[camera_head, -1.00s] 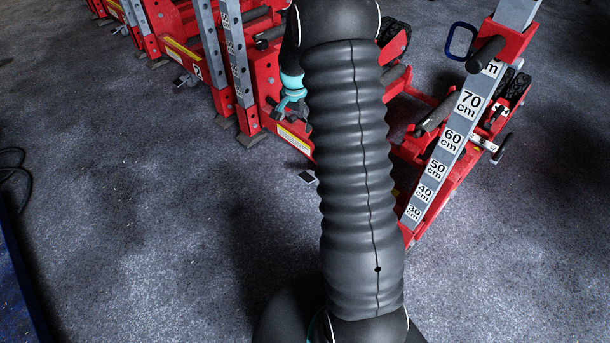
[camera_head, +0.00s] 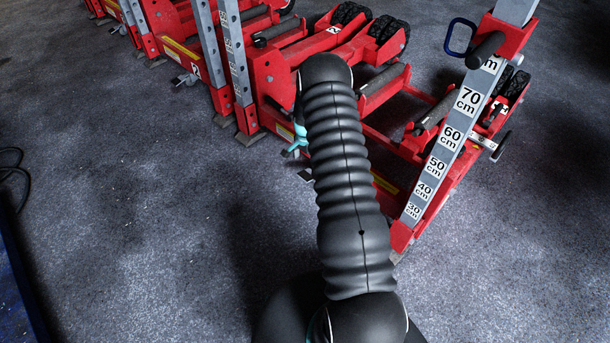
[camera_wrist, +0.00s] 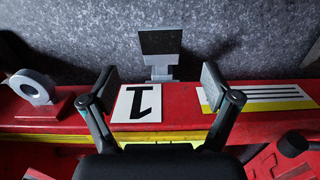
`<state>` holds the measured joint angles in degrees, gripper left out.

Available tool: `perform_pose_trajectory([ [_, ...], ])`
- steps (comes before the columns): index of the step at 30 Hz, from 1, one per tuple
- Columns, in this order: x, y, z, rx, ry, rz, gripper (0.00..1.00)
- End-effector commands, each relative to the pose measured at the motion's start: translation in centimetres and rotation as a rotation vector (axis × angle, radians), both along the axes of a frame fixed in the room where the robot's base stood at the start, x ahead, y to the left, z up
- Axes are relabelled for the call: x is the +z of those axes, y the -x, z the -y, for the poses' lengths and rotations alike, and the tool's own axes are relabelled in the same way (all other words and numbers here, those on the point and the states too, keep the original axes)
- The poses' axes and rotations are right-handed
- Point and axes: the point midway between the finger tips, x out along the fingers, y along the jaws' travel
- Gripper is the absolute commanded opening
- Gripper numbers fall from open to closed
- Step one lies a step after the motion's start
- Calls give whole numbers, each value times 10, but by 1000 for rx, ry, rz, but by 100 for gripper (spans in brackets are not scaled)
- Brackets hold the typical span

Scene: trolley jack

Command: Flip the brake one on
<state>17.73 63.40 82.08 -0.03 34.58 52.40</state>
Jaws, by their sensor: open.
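In the wrist view a dark flat pedal (camera_wrist: 160,42) on a short grey stem stands just beyond the long red beam of the jack, over the grey floor. It looks like brake one. A white plate with a black 1 (camera_wrist: 137,104), upside down here, lies on the beam in front of it. My gripper (camera_wrist: 158,82) is open and empty, with one finger on each side of the pedal's line and the pedal ahead of the fingertips. No contact shows. In the head view my arm hides much of this spot; a small dark pedal (camera_head: 306,174) shows low beside my arm.
A grey ring on a red block (camera_wrist: 33,88) sits left on the beam. A striped yellow and white label (camera_wrist: 262,96) lies right. In the head view a slanted height scale (camera_head: 450,140) rises at right, and another pedal (camera_head: 185,79) sits near plate 2.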

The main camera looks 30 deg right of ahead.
Motion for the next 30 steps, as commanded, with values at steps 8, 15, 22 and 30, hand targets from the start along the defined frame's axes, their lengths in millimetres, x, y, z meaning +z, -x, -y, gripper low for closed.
perform_pose_trajectory([
  [8, -52, 0, 0, 1, 0, -1, 88],
  [15, -77, 0, 0, 1, 0, 0, 88],
  [22, -83, -1, 0, 1, 2, 2, 88],
  [30, -83, 0, 0, 1, 1, 1, 62],
])
